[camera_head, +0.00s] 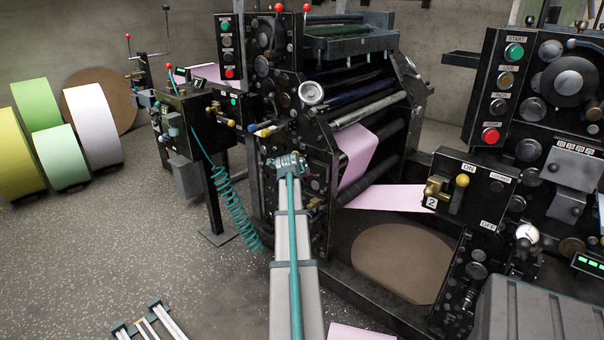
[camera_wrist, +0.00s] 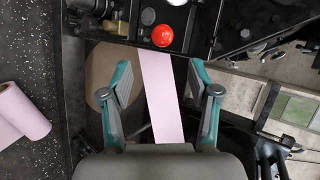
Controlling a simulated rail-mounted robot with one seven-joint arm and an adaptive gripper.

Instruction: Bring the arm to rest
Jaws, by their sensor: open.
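My gripper (camera_wrist: 160,78) shows in the wrist view with its two teal-and-grey fingers spread wide apart. It is open, with nothing held between the fingers. A pink paper strip (camera_wrist: 161,100) runs below, seen through the gap between the fingers; it is not gripped. A red ball knob (camera_wrist: 162,36) on a black machine part shows just beyond the fingertips; its distance from them is hard to tell. In the head view I cannot clearly make out my gripper.
A black printing press (camera_head: 345,100) with pink paper (camera_head: 390,197) stands at the middle. A control box (camera_head: 470,185) with a yellow-knobbed lever is at right. Green, yellow and white rolls (camera_head: 92,125) stand at left. A pink roll (camera_wrist: 22,112) shows in the wrist view. Speckled floor (camera_head: 130,230) is clear at left.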

